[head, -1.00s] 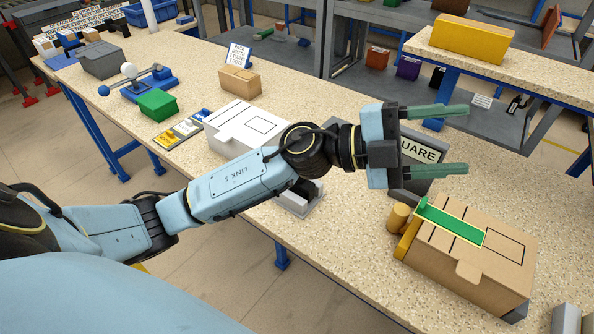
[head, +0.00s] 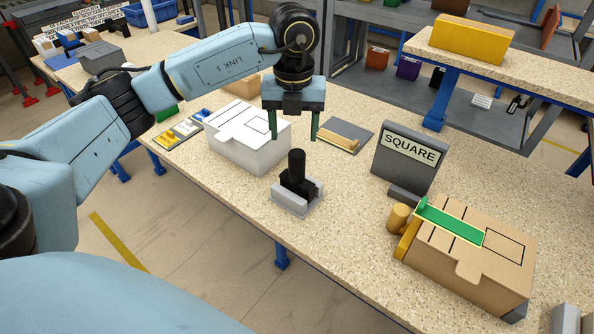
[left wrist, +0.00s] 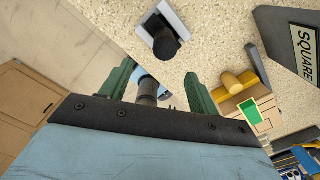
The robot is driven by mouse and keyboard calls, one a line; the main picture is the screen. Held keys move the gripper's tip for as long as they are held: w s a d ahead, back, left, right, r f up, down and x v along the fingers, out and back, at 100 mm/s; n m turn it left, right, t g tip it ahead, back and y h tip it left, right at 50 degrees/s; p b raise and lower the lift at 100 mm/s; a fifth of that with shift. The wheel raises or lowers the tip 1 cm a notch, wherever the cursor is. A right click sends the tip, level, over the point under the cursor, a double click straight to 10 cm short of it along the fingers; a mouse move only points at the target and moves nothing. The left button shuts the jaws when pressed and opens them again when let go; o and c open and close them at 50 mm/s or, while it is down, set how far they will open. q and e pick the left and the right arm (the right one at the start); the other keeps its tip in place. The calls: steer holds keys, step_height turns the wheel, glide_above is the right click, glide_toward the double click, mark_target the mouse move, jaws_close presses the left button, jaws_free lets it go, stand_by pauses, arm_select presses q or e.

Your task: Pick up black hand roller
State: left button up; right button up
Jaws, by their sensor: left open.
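The black hand roller (head: 297,172) stands upright, handle up, in a light grey holder (head: 297,203) near the front edge of the table. My left gripper (head: 294,137) is open and empty, its green fingers pointing down. In the head view it appears above the roller's handle, apart from it. In the left wrist view the roller's black round top (left wrist: 165,43) shows in its holder (left wrist: 150,22), beyond the fingertips of the left gripper (left wrist: 160,80). My right gripper is not in view.
A white box (head: 248,145) stands left of the roller. A grey SQUARE sign (head: 408,160) and a cardboard box (head: 460,262) with a green strip are to the right. A grey tray (head: 358,130) lies behind. Table between roller and sign is clear.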

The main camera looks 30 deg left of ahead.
mark_target(297, 164)
arm_select(q)
step_height(297, 164, down, 6)
steer(key=shift+r, duration=0.1)
steer(key=f, duration=0.2)
steer(key=w+f+p, duration=0.1)
steer(key=f, duration=0.2)
steer(key=c, duration=1.2)
